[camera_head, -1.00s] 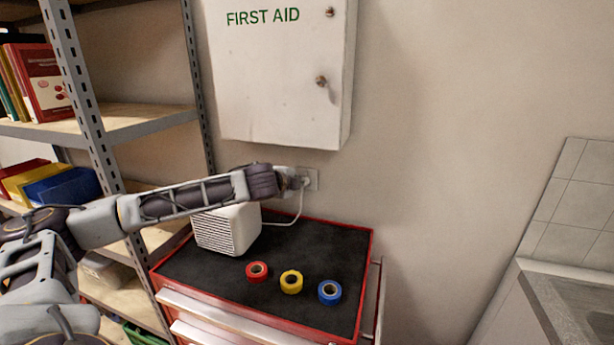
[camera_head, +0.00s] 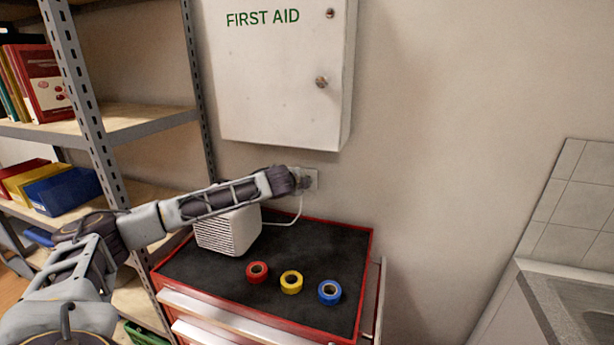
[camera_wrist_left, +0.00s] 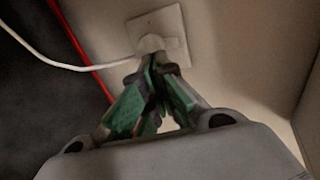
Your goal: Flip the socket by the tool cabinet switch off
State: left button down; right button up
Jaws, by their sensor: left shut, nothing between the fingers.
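The wall socket (camera_head: 312,176) is a pale plate on the wall above the back of the red tool cabinet (camera_head: 372,240). In the left wrist view the socket plate (camera_wrist_left: 172,24) shows with a white plug (camera_wrist_left: 151,43) and cord in it. My left gripper (camera_head: 303,181) is in front of the socket and hides part of it and the plug. In the left wrist view my left gripper (camera_wrist_left: 157,62) is shut and empty, its green-padded fingertips right at the plug; I cannot tell whether they touch. The switch itself is not discernible. My right gripper is not in view.
A white box-shaped heater (camera_head: 228,230) and red (camera_head: 257,272), yellow (camera_head: 291,282) and blue (camera_head: 330,292) tape rolls sit on the cabinet's black top. A first aid cabinet (camera_head: 280,80) hangs above the socket. Metal shelving (camera_head: 88,100) stands left. The wall at right is bare.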

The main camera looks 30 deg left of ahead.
pick_arm(q)
jog(key=w, duration=0.2)
jog(key=shift+w+a+r, duration=0.3)
jog(key=shift+a, duration=0.05)
jog(key=shift+w+a+p, duration=0.1)
jog(key=shift+w+p, duration=0.2)
jog(key=shift+w, duration=0.15)
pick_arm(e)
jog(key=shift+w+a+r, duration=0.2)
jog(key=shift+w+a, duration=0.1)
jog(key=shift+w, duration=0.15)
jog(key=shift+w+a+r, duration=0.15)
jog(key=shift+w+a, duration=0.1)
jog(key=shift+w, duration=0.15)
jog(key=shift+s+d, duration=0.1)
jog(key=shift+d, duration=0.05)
